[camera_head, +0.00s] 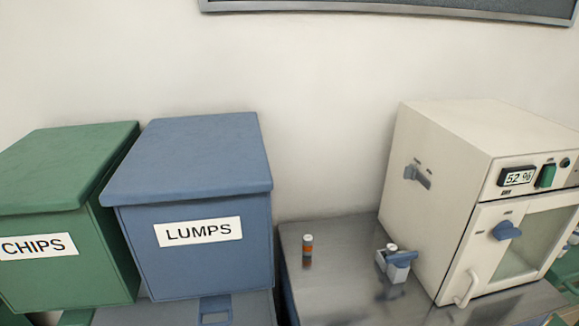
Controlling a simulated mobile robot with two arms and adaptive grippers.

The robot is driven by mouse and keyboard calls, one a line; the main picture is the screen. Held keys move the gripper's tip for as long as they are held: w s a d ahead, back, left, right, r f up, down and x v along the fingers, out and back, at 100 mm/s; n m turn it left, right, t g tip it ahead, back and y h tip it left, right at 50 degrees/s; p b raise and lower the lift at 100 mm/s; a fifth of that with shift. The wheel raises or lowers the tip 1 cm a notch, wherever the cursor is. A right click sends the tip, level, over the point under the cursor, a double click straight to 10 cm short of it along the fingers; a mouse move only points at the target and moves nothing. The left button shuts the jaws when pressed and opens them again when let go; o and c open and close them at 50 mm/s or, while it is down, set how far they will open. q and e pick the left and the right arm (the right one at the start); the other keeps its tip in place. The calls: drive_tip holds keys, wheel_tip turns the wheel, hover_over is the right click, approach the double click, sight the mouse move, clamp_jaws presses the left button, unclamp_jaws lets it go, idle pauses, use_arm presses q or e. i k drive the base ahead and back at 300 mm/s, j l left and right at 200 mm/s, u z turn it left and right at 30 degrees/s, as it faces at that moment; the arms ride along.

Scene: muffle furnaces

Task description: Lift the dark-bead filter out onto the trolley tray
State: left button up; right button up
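No dark-bead filter can be made out for certain. A small white cylinder with an orange-brown band (307,246) stands upright on a metal top (335,290). To its right, a small grey-white block with a blue part (395,264) stands on the same top, with a small white round piece at its upper edge. I cannot tell what is inside either. I cannot tell whether this metal top is the trolley tray. Neither of my grippers is in view.
A cream cabinet (440,150) with a "52 %" display, blue knob and glazed door, apparently shut, stands at right. A blue "LUMPS" bin (190,262) and green "CHIPS" bin (70,278), both lidded, stand at left. The metal top around the cylinder is clear.

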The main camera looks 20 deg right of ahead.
sight(392, 248)
drive_tip(key=z, duration=1.25)
